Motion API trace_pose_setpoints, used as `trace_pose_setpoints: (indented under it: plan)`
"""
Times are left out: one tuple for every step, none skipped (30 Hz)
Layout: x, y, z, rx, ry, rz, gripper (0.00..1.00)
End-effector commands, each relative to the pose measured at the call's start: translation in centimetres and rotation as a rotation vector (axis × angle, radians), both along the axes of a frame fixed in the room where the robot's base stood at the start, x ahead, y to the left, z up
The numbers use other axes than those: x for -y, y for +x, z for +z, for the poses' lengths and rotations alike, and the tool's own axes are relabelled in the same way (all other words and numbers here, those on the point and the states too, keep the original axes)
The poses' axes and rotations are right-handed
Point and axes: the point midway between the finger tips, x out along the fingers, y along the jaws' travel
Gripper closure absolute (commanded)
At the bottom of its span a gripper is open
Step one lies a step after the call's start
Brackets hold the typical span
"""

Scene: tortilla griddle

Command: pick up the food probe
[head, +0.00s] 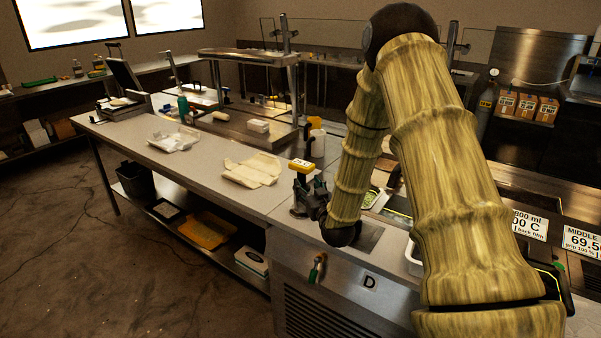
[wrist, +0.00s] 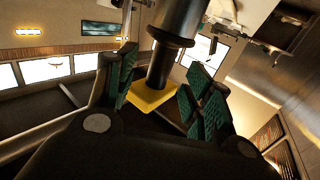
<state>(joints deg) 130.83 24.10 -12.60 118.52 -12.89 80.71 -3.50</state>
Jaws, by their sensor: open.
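The food probe (head: 302,165) has a yellow block-shaped head. It stands upright above a dark holder (head: 298,203) on the counter near its front edge. My gripper (head: 310,187) is beside the probe's stem, just below the yellow head. In the wrist view the yellow head (wrist: 152,97) and a black stem show between my two green-padded fingers (wrist: 160,95). The fingers are open, with a visible gap on the right; contact on the left side cannot be told. The probe's lower end is hidden.
A cloth-like tan stack (head: 252,170) and a clear plastic bag (head: 174,139) lie on the counter to the left. A green-handled tool (head: 317,268) hangs on the front panel. Bare counter lies left of the holder.

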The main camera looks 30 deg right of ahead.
Motion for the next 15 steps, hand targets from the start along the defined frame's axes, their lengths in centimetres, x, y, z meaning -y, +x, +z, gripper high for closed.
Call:
trace_pose_setpoints:
  plan:
    - [0.0, 0.2, 0.0, -0.001, 0.000, 0.000, 0.49]
    - [0.0, 0.3, 0.0, -0.001, 0.000, 0.000, 0.49]
    - [0.0, 0.5, 0.1, 0.000, 0.000, 0.001, 0.49]
    - [0.1, 0.7, 0.2, 0.000, 0.000, 0.001, 0.49]
    - [0.1, 0.9, 0.3, 0.001, 0.000, 0.001, 0.49]
    - [0.1, 1.2, 0.4, 0.001, 0.000, 0.002, 0.49]
    - [0.2, 1.6, 0.5, 0.001, 0.000, 0.002, 0.49]
    - [0.2, 1.9, 0.6, 0.000, 0.000, 0.002, 0.49]
    - [0.3, 2.4, 0.7, 0.000, 0.000, 0.003, 0.49]
    - [0.4, 2.7, 0.7, -0.001, 0.000, 0.003, 0.49]
    - [0.4, 3.1, 0.8, 0.000, 0.000, 0.003, 0.49]
    - [0.5, 3.6, 0.9, 0.001, 0.000, 0.003, 0.49]
    - [0.5, 3.9, 0.8, 0.000, 0.000, 0.003, 0.49]
    - [0.6, 4.3, 0.7, 0.000, -0.001, 0.004, 0.49]
    - [0.7, 4.7, 0.7, 0.000, -0.001, 0.004, 0.49]
